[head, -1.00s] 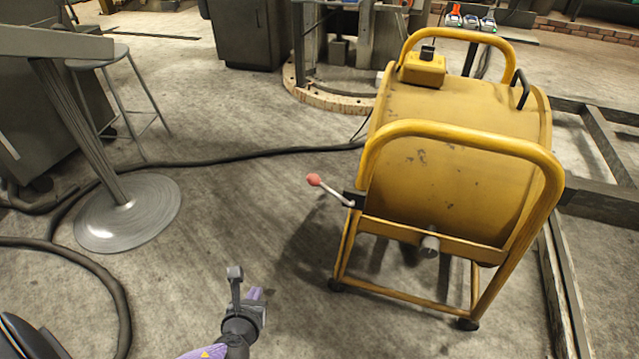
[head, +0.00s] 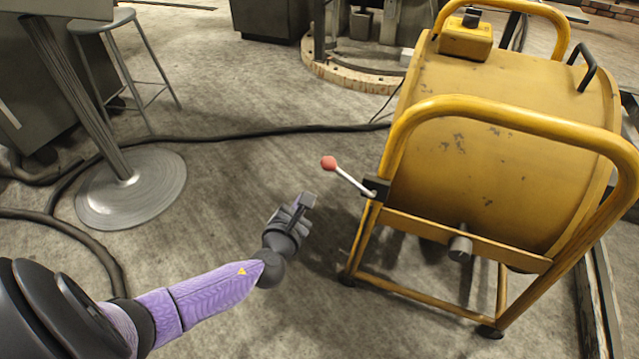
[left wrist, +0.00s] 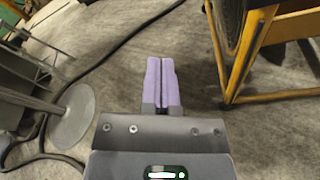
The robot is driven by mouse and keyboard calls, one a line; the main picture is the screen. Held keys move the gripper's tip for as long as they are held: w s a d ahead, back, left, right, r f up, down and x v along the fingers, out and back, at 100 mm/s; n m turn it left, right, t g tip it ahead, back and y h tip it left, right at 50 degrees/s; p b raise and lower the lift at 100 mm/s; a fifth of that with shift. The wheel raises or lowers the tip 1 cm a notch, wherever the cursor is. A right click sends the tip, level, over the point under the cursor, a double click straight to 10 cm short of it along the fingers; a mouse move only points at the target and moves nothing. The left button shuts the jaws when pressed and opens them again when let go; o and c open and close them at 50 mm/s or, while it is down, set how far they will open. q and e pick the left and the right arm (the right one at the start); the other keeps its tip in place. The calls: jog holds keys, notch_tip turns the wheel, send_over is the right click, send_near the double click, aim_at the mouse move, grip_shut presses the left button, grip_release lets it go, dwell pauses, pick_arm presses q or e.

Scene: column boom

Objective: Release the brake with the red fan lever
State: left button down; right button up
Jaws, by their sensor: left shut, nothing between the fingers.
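The red-knobbed lever (head: 346,175) sticks out to the left from a dark bracket on the near left side of the yellow drum machine (head: 490,185). Its knob is at the upper left end of a pale rod. My left gripper (head: 304,200) is just left of and below the lever, apart from it. In the left wrist view, the two purple fingers of the left gripper (left wrist: 161,82) are together with nothing between them. The lever is not clearly visible in that view; part of the yellow frame (left wrist: 245,60) shows at the upper right. My right gripper is not in view.
A stool (head: 125,60) and a round metal pedestal base (head: 130,190) stand at the left. A black cable (head: 240,136) runs across the floor behind the lever. A yellow box (head: 466,40) sits on top of the drum. Open floor lies left of the machine.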

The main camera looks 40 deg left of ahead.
aim_at(349, 178)
pick_arm(q)
jog(key=w+r, duration=0.2)
jog(key=w, duration=0.3)
jog(key=shift+w+r, duration=0.2)
jog(key=shift+w, duration=0.2)
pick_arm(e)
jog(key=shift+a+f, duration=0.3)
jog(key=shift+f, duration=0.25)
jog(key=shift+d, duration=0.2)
